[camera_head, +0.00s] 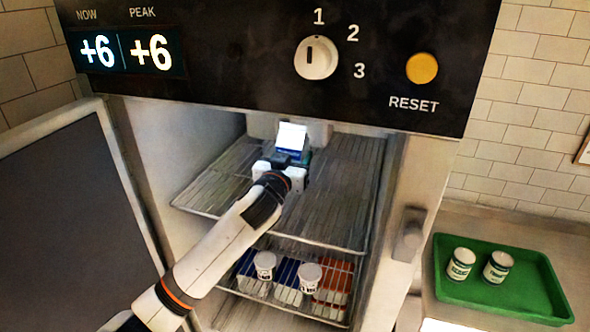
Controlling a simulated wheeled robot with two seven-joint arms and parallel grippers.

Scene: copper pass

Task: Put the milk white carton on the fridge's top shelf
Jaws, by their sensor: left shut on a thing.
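The white carton (291,137) is inside the open fridge, over the top wire shelf (345,185), towards its back. My left arm reaches in from the lower left. My left gripper (285,160) is shut on the carton, which looks roughly upright. The gripper hides the carton's base, so I cannot tell whether it touches the shelf. The rest of the top shelf looks bare. My right gripper is not in view.
The lower shelf (225,285) holds several blue and orange cartons (333,284) and two white tubs (265,261). The fridge door (75,215) stands open at left. A green tray (515,300) with two cans (461,263) is on the right counter. The control panel (235,50) overhangs the opening.

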